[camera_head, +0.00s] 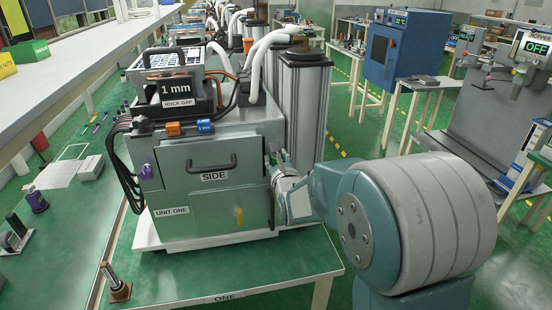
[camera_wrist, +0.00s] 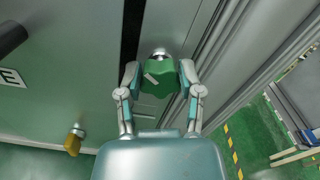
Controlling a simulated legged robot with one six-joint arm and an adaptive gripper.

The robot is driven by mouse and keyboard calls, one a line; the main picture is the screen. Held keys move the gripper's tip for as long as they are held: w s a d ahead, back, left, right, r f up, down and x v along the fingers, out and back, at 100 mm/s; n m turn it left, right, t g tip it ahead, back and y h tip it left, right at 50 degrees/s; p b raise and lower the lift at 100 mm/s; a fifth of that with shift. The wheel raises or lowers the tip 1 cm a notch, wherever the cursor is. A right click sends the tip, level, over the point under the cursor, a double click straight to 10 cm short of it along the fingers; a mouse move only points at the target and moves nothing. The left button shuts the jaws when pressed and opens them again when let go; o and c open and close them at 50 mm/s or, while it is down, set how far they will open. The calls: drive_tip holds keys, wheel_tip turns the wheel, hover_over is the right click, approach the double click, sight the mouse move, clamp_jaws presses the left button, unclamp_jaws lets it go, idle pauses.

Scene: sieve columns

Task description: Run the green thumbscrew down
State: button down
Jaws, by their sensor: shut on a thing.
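The green thumbscrew (camera_wrist: 158,78) shows in the wrist view, on a silver stem against the grey metal of the unit, beside a dark vertical slot. My gripper (camera_wrist: 160,82) has its two fingers on either side of the thumbscrew's head and is shut on it. In the head view my gripper (camera_head: 277,165) is at the right side of the unit marked UNIT ONE (camera_head: 172,211). The thumbscrew is hidden there behind my gripper and arm.
A yellow knob (camera_wrist: 74,141) sticks out of the front panel, below a dark handle (camera_head: 212,162) and the SIDE label. A purple knob (camera_head: 146,172) is at the panel's upper left. A metal post (camera_head: 112,279) stands on the green table in front.

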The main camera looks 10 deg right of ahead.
drive_tip(key=shift+f+m, duration=0.35)
drive_tip(key=shift+m, duration=0.25)
drive_tip(key=c, duration=0.5)
unclamp_jaws()
drive_tip(key=shift+c, duration=0.2)
drive_tip(key=shift+r, duration=0.1)
drive_tip(key=shift+r, duration=0.1)
drive_tip(key=s, duration=1.2)
